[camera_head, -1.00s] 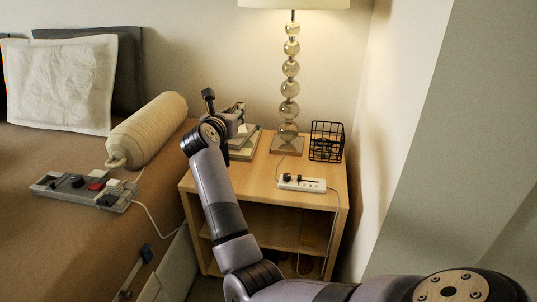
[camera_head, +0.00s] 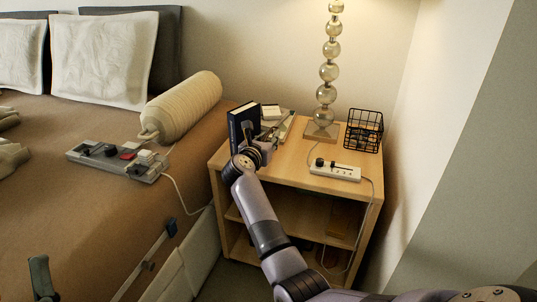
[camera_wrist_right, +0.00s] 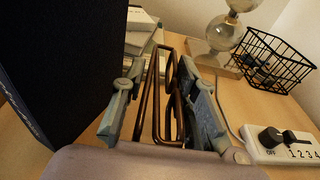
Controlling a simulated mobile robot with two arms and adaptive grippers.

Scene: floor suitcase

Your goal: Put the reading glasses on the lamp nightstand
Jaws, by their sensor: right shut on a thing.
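My right gripper (camera_head: 266,143) is over the left part of the lamp nightstand (camera_head: 298,162). In the right wrist view the gripper (camera_wrist_right: 160,75) is shut on the reading glasses (camera_wrist_right: 151,105), a thin brown frame between its fingers. The glasses point toward the back of the nightstand; I cannot tell whether they touch its top. The lamp (camera_head: 325,118), with stacked glass balls, stands at the back. A grey-green piece (camera_head: 42,280) at the lower left of the head view looks like a finger of my left gripper; its jaws cannot be made out.
A dark blue book (camera_head: 240,122) stands upright close left of the right gripper. Pale books (camera_head: 272,112) lie behind it. A black wire basket (camera_head: 364,130) and a white power strip (camera_head: 335,171) are on the right. The front middle of the top is clear.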

